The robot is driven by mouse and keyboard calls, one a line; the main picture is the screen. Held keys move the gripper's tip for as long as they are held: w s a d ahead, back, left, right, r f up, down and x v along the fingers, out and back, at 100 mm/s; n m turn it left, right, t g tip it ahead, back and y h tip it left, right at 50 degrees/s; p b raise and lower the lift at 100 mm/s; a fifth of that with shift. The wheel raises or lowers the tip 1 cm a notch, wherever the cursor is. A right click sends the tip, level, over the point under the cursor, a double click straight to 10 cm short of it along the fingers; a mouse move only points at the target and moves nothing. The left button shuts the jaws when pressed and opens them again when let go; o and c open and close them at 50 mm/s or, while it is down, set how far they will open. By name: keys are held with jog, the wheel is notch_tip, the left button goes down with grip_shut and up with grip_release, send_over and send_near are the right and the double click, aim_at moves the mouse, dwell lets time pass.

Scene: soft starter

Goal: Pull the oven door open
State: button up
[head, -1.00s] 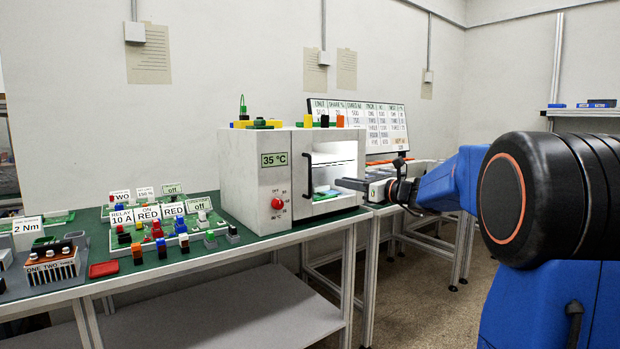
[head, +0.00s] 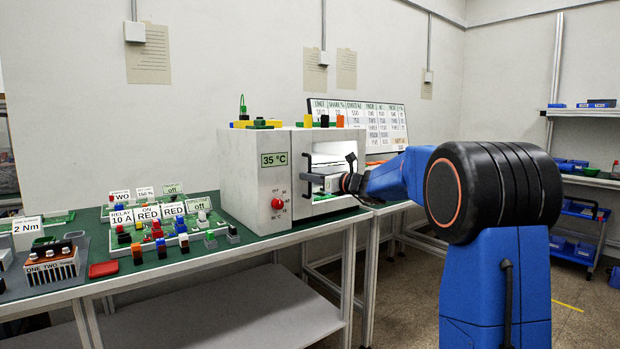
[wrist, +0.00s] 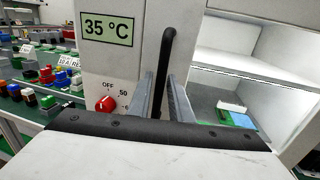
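The white oven (head: 250,160) stands on the green bench, with a "35 °C" label and a red knob (head: 277,204) on its front. Its door shows a bright interior; the door looks closed, though I cannot tell surely. The door's black upright handle (head: 307,172) is left of the bright opening. It also shows in the wrist view (wrist: 164,65). My gripper (head: 318,182) is at the handle. In the wrist view, my gripper's two grey fingers (wrist: 164,95) are apart, one on each side of the handle, with visible gaps. The handle's lower end is hidden.
Coloured parts stand on the oven's top (head: 290,123). Several parts and label cards crowd the bench left of the oven. The floor (head: 400,270) before the bench is clear.

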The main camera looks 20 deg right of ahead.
jog(key=shift+w+a, duration=0.1)
jog(key=shift+w, duration=0.1)
grip_shut()
